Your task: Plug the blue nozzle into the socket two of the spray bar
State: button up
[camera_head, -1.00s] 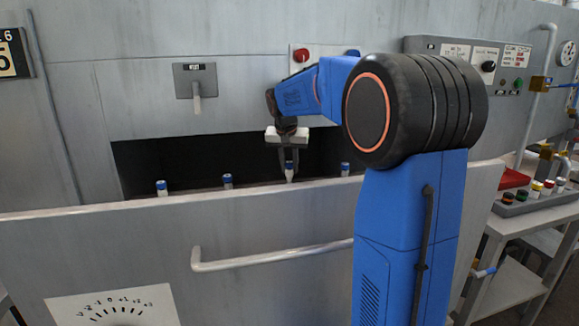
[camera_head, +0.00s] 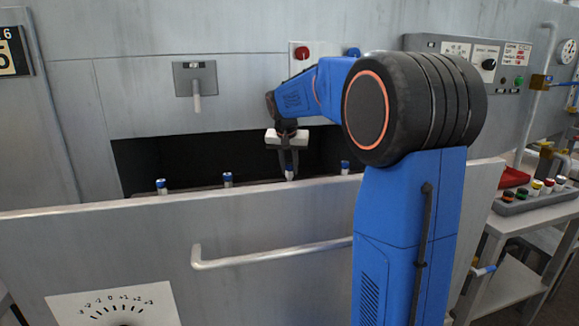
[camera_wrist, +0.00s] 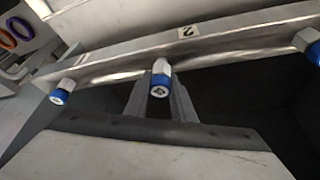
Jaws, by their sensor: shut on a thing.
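My gripper (camera_head: 289,172) points down into the dark opening and is shut on a blue nozzle (camera_wrist: 161,88) with a white body. In the wrist view, the two grey fingers (camera_wrist: 160,100) stand either side of it. The nozzle's white end meets the spray bar (camera_wrist: 105,65) just beside the label 2 (camera_wrist: 186,32). It stands about as high as its neighbours; how deep it sits in the socket is hidden. Other blue-topped nozzles stand along the bar at the left (camera_head: 161,186), the middle (camera_head: 228,180) and the right (camera_head: 345,168).
A grey front panel (camera_head: 120,235) with a long handle (camera_head: 270,255) hides the bar's lower part. A wall plate with a lever (camera_head: 196,85) is above the opening. A tray of coloured caps (camera_head: 535,195) stands on a side table at the right.

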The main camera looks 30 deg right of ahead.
jog(key=shift+f, duration=0.7)
jog(key=o, duration=1.1)
jog(key=shift+r, duration=0.15)
jog(key=v, duration=1.7)
jog(key=shift+s+a, duration=0.1)
